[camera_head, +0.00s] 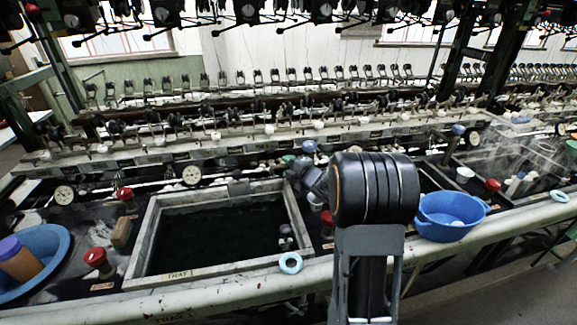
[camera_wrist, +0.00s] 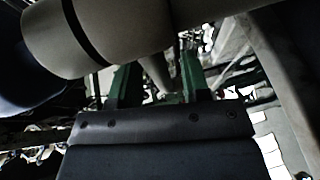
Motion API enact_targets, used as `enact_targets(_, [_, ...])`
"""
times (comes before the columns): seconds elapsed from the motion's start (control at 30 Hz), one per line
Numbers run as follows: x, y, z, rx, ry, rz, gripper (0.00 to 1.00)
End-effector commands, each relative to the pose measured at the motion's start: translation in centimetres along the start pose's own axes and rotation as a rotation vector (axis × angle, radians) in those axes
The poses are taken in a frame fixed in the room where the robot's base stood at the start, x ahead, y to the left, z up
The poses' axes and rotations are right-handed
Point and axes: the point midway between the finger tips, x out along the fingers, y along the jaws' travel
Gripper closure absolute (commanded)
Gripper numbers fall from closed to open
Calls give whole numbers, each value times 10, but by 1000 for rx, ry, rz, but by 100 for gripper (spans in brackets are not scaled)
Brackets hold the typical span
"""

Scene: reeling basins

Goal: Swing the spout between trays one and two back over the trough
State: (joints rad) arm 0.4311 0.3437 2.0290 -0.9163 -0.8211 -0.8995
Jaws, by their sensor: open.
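Tray one (camera_head: 158,274), a pale rectangular frame labelled TRAY 1 around dark water, lies left of centre in the head view. Tray two is mostly hidden behind my dark arm, right of centre. The strip between them is largely covered by the arm; a red knob (camera_head: 327,218) shows at its left edge. I cannot clearly make out the spout or the trough. In the wrist view my gripper (camera_wrist: 158,82) shows two green fingers standing apart. A pale tube (camera_wrist: 155,68) shows between or beyond them; I cannot tell what it is or whether they touch it.
A blue basin (camera_head: 449,218) stands right of my arm, and another blue basin (camera_head: 52,248) is at far left. A pale blue ring (camera_head: 290,263) lies on the front rail (camera_head: 225,287). More red knobs (camera_head: 96,258) stand beside tray one. Reeling machinery (camera_head: 250,130) runs along the back.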

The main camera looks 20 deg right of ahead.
Motion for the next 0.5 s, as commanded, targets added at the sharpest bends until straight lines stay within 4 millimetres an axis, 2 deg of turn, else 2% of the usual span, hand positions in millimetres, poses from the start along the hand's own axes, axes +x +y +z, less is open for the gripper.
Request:
enact_targets(0.13, [7, 0, 0, 0, 0, 0, 57])
enact_targets(0.43, [8, 0, 0, 0, -1, 0, 57])
enact_targets(0.5, [8, 0, 0, 0, -1, 0, 63])
